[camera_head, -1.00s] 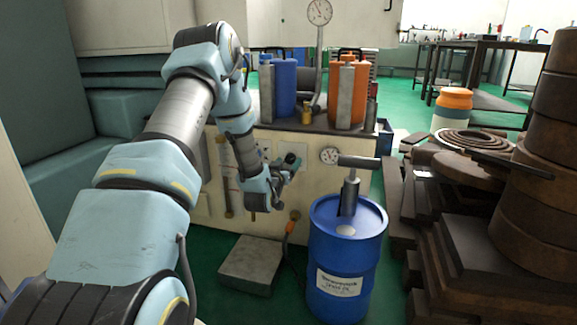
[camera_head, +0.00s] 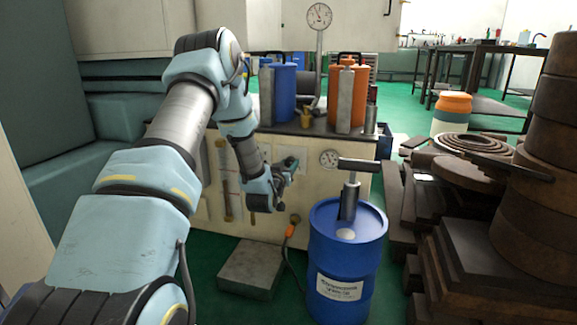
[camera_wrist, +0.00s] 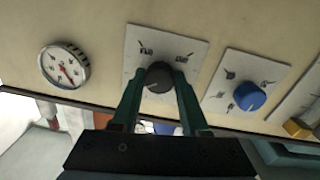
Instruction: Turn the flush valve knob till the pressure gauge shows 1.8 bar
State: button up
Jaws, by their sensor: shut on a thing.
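A round dark knob (camera_wrist: 159,80) sits on a white plate with dark marks in the wrist view; the marks are too small to read. My gripper (camera_wrist: 160,73) is shut on this knob, one green finger on each side of it. In the head view my gripper (camera_head: 285,172) is at the front panel of the cream cabinet, and the knob is hidden there. A round white gauge with a red needle (camera_wrist: 65,66) is left of the knob in the wrist view. It also shows on the panel in the head view (camera_head: 329,159). Its reading is too small to tell.
A blue knob (camera_wrist: 250,96) on its own plate is right of the held knob. A second gauge (camera_head: 319,16) stands on a pipe above the cabinet. A blue drum (camera_head: 345,250) with a pump stands before the cabinet. Stacked brown blocks (camera_head: 470,250) fill the right.

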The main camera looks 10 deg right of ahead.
grip_shut()
jog(key=shift+n, duration=0.4)
jog(key=n+p, duration=0.1)
jog(key=n, duration=0.2)
jog(key=shift+n, duration=0.3)
jog(key=shift+n+p, duration=0.6)
jog(key=shift+n, duration=1.1)
jog(key=o, duration=1)
grip_release()
jog(key=shift+s, duration=0.1)
